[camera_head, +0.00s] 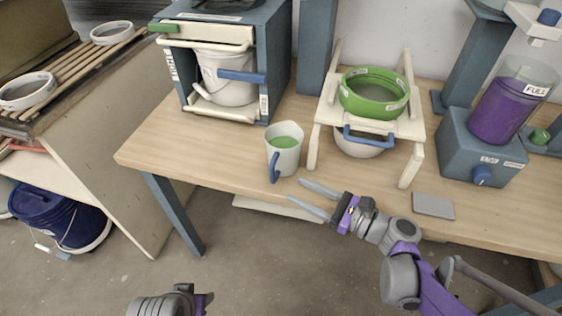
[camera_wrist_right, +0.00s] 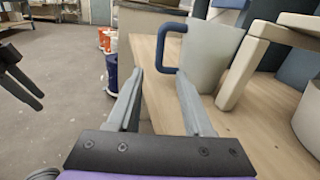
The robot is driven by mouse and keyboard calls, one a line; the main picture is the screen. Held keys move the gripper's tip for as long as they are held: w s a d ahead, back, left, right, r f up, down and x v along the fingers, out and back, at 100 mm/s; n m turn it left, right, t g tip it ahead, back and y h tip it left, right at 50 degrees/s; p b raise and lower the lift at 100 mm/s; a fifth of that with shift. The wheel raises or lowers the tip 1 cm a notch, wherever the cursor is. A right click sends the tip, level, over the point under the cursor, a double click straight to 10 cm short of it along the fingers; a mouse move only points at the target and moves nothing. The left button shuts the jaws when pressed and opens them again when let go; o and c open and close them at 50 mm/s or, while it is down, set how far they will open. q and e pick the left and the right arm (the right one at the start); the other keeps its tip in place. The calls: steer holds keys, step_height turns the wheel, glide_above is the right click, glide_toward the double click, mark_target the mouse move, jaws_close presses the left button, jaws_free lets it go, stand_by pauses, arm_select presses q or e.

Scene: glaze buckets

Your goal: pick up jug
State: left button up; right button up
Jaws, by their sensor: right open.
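The jug (camera_head: 291,159) is pale with a blue handle and green contents, standing upright near the table's front edge. Its handle faces the front. In the right wrist view the jug (camera_wrist_right: 208,55) stands ahead, with its handle on the left side. My right gripper (camera_head: 315,197) is open and empty, just in front and to the right of the jug, its fingers pointing left. In the right wrist view the handle lies beyond the gap between the fingertips (camera_wrist_right: 151,70), apart from them. Part of my left gripper (camera_wrist_right: 32,93) shows at that view's left edge; its opening is unclear.
A white stand (camera_head: 313,143) holding a green sieve (camera_head: 375,107) over a bowl is just right of the jug. A blue cabinet (camera_head: 276,60) with a white bucket (camera_head: 226,88) stands behind left. A grey plate (camera_head: 433,206) lies at the right front. Table left of the jug is clear.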

mark_target(275, 180)
steer(key=b+x, duration=0.1)
steer(key=x, duration=0.7)
steer(key=shift+a, duration=0.15)
jaws_close()
steer(key=shift+r, duration=0.1)
stand_by(1.1)
